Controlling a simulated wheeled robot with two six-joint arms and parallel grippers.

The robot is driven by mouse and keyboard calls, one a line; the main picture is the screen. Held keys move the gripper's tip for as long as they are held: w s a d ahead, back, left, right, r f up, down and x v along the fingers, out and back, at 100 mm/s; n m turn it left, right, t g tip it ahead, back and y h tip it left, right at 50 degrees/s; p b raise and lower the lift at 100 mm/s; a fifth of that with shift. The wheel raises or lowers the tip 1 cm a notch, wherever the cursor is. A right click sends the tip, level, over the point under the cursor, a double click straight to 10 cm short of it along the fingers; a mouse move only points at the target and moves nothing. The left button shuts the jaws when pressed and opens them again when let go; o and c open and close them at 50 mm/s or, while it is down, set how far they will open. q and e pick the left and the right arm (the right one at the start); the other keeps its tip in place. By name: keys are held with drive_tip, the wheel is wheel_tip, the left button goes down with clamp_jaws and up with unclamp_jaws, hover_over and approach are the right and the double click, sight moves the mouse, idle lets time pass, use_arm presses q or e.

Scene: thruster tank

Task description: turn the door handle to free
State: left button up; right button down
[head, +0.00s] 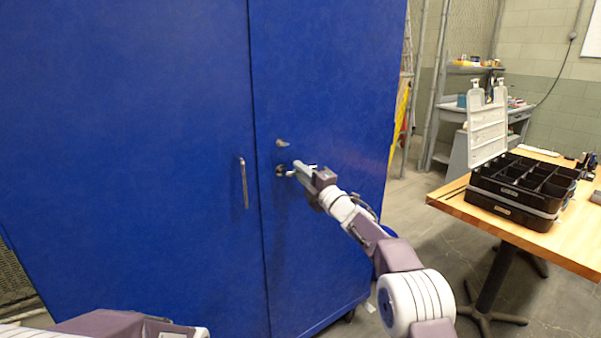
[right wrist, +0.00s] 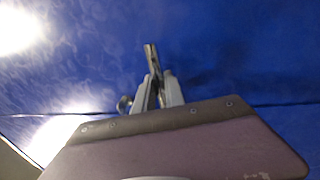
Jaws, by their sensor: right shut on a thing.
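A tall blue cabinet (head: 330,80) with two doors stands in front of me. On the right door, near the seam, a small metal door handle (head: 281,171) shows beside my right gripper (head: 296,170). In the right wrist view, the fingers of my right gripper (right wrist: 158,88) are shut on the metal door handle (right wrist: 151,56), whose end sticks out past the fingertips. The fingers hide the rest of the handle. A small round metal part (right wrist: 124,104) is beside the fingers. My left gripper is not in view; only part of my left arm shows at the bottom left.
A small metal fitting (head: 282,143) is on the right door above the gripper. A vertical bar handle (head: 244,183) is on the left door. A wooden table (head: 445,197) with black organizer trays (head: 512,212) stands at the right. Open floor lies between cabinet and table.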

drive_tip(key=c, duration=1.4)
unclamp_jaws()
drive_tip(key=b+v, duration=0.2)
drive_tip(key=v, duration=0.7)
